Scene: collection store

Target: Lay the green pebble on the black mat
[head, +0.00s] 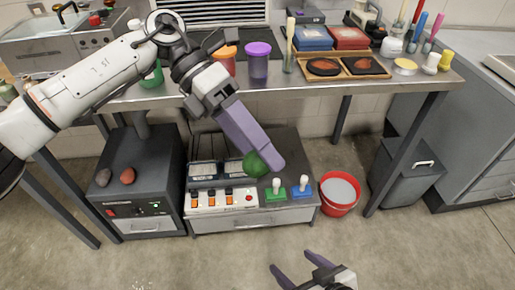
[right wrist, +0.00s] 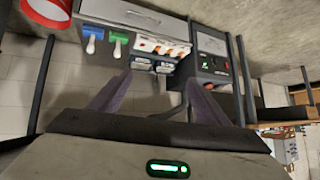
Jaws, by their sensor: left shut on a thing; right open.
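The green pebble (head: 256,164) is dark green and rounded. It is held at the fingertips of my left gripper (head: 258,156), which is shut on it and points down in front of the bench. In the head view it overlaps the low cabinet's dark top, so its height above that is hard to judge. I cannot clearly single out the black mat; a dark flat patch (head: 209,42) lies on the bench, partly hidden by my left arm. My right gripper (head: 298,270) is open and empty low at the front; its spread fingers show in the right wrist view (right wrist: 158,100).
A grey and a reddish pebble (head: 127,176) lie on the left dark box. A switch panel (head: 222,200), green and blue levers (head: 302,188) and a red bucket (head: 339,194) stand low. Cups, a tray (head: 344,75) and tools crowd the bench. Floor in front is clear.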

